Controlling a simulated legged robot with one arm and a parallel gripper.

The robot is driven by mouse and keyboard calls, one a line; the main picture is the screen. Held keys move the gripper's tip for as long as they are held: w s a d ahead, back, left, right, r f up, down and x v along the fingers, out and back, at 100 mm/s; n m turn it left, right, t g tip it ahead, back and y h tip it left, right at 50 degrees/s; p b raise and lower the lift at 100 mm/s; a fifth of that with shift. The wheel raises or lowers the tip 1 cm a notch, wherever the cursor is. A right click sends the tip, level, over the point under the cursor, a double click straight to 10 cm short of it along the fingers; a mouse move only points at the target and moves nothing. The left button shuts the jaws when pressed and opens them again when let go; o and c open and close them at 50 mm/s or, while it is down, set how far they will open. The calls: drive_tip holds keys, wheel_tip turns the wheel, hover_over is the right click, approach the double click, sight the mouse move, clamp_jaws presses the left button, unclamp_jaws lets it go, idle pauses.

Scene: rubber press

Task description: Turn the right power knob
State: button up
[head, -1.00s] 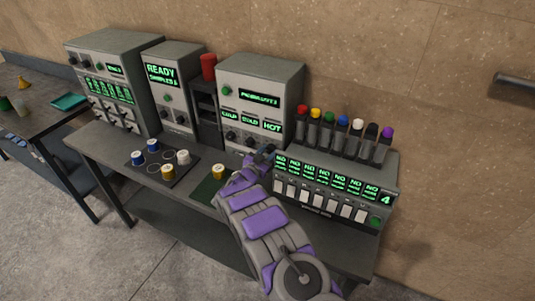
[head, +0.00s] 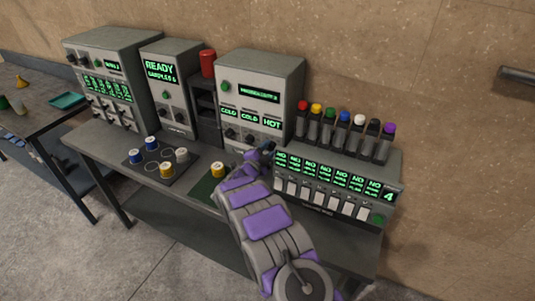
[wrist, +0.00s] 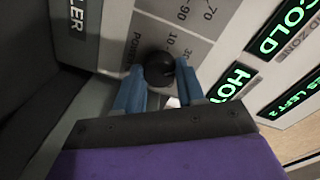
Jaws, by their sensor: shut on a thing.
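The right power knob (wrist: 160,68) is round and black, on a pale panel marked POWER with a numbered scale. It sits between the two blue fingertips of my gripper (wrist: 172,88), which is shut on it. In the head view my gripper (head: 266,149) is at the lower right of the grey machine's front (head: 270,100) and hides this knob. Two other black knobs, the left one (head: 230,133) and the middle one (head: 248,139), show beside it. Above them the displays (head: 250,119) read COLD, COLD and HOT.
The slotted unit (head: 335,178) with several coloured-cap tubes (head: 343,133) stands close to the right of my gripper. A tray (head: 150,175) of spools and a yellow spool (head: 217,169) on a green mat lie to the left. A READY machine (head: 172,90) stands farther left.

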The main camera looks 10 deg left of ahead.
drive_tip(key=m+b, duration=0.1)
drive_tip(key=f+m+b, duration=0.1)
drive_tip(key=m+b, duration=0.1)
drive_tip(key=shift+s+a, duration=0.1)
drive_tip(key=shift+s, duration=0.05)
drive_tip(key=m+b, duration=0.3)
drive_tip(key=b, duration=0.1)
drive_tip(key=shift+m+y, duration=0.4)
drive_tip(key=m+b, duration=0.1)
drive_tip(key=m, duration=0.1)
drive_tip(key=shift+r+m, duration=0.1)
drive_tip(key=shift+m, duration=0.2)
drive_tip(key=m, duration=0.3)
drive_tip(key=shift+m, duration=0.3)
drive_tip(key=m, duration=0.6)
drive_tip(key=shift+s+m+y, duration=0.1)
drive_tip(key=shift+m+y, duration=0.2)
drive_tip(key=shift+m, duration=0.1)
drive_tip(key=m, duration=0.3)
drive_tip(key=shift+m+t, duration=0.3)
drive_tip(key=shift+m, duration=0.9)
drive_tip(key=shift+r, duration=0.1)
